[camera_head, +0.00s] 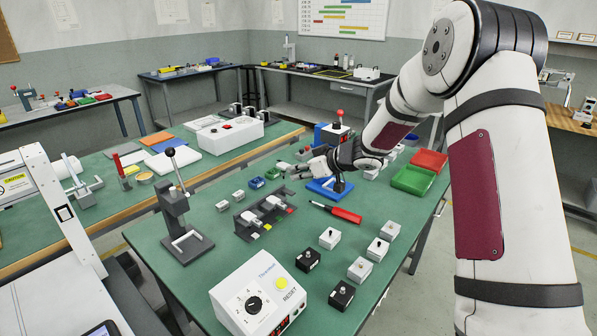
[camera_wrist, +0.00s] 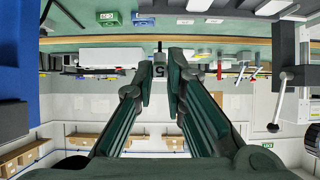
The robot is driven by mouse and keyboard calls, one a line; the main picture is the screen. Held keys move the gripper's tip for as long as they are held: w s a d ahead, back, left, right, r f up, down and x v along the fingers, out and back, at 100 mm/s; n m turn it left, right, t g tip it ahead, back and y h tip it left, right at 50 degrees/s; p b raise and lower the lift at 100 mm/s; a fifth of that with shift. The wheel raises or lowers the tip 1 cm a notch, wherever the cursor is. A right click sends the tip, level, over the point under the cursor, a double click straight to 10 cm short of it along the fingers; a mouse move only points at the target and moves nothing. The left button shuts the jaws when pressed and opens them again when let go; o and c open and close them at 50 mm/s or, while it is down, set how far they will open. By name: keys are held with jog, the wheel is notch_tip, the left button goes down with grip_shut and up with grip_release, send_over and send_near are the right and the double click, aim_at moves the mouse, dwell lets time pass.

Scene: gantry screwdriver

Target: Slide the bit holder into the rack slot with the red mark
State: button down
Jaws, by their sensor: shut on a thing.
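My gripper (camera_head: 291,170) reaches in from the right over the green table, above and behind the rack. In the wrist view my gripper's two dark green fingers (camera_wrist: 159,84) are shut on a small grey piece with a dark label, which I take as the bit holder (camera_wrist: 159,70). Fingers and distance hide most of it. The black rack (camera_head: 246,228) stands on the table with grey pieces in it. Whether the marked slot is empty is too small to tell.
A red-handled screwdriver (camera_head: 343,214) lies right of the rack. A black press stand (camera_head: 174,205) stands to its left. The white control box (camera_head: 262,295) and several small blocks are in front. A blue-based stand (camera_head: 325,187) is close under my arm.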

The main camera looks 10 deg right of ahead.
jog(key=shift+f+b, duration=2.15)
jog(key=shift+b, duration=0.35)
jog(key=shift+p, duration=1.55)
jog(key=shift+f+b, duration=0.6)
jog(key=shift+f, duration=1.6)
dwell(1.8)
